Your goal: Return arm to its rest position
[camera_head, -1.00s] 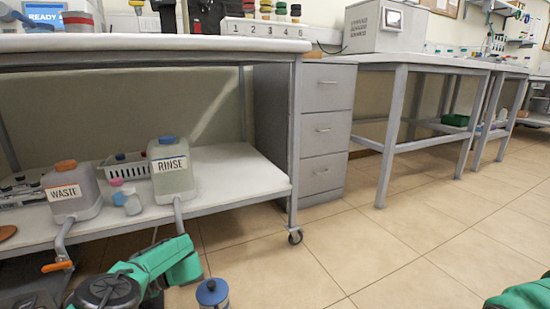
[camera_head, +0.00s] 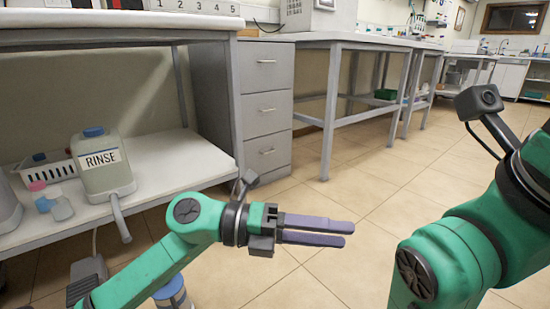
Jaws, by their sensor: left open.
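My left arm, green and black, comes in from the lower left. Its gripper (camera_head: 348,234) points to the right over the tiled floor. Its two dark purple-grey fingers are apart and nothing is between them. My right arm (camera_head: 450,260) fills the right side of the view, bent, with a small black camera (camera_head: 478,102) near its top. No fingers of my right gripper are in view.
A workbench (camera_head: 120,18) stands at left, with a RINSE canister (camera_head: 103,168), small bottles (camera_head: 55,203) and a white basket (camera_head: 60,170) on its lower shelf (camera_head: 175,165). A drawer cabinet (camera_head: 265,110) stands beside it. A blue-lidded container (camera_head: 172,293) is partly behind my left arm. Floor (camera_head: 380,180) is open ahead.

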